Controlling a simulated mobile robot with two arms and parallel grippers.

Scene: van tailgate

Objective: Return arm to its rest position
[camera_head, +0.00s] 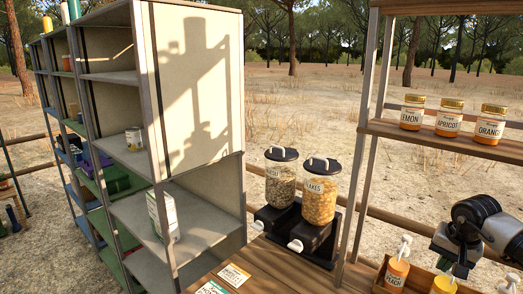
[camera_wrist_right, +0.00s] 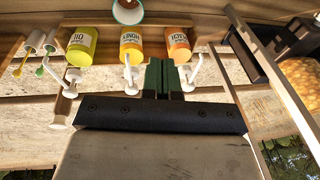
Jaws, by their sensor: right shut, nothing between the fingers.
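My right arm comes in at the right edge of the head view, and my right gripper (camera_head: 449,243) hangs above the pump bottles, its fingertips hard to make out there. In the right wrist view, the two green fingers of my right gripper (camera_wrist_right: 164,77) are together with nothing between them. They point toward a row of pump bottles, apparently apart from them. An orange bottle (camera_wrist_right: 178,44), a middle yellow-orange bottle (camera_wrist_right: 131,45) and a yellow bottle (camera_wrist_right: 82,46) show upside down in that view. My left gripper is in neither view.
An orange peach pump bottle (camera_head: 397,271) stands in a wooden tray below the jar shelf (camera_head: 440,139). Two cereal dispensers (camera_head: 318,200) stand left of the shelf post. Cards (camera_head: 234,275) lie on the wooden counter. A tall shelf unit (camera_head: 197,90) stands at left.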

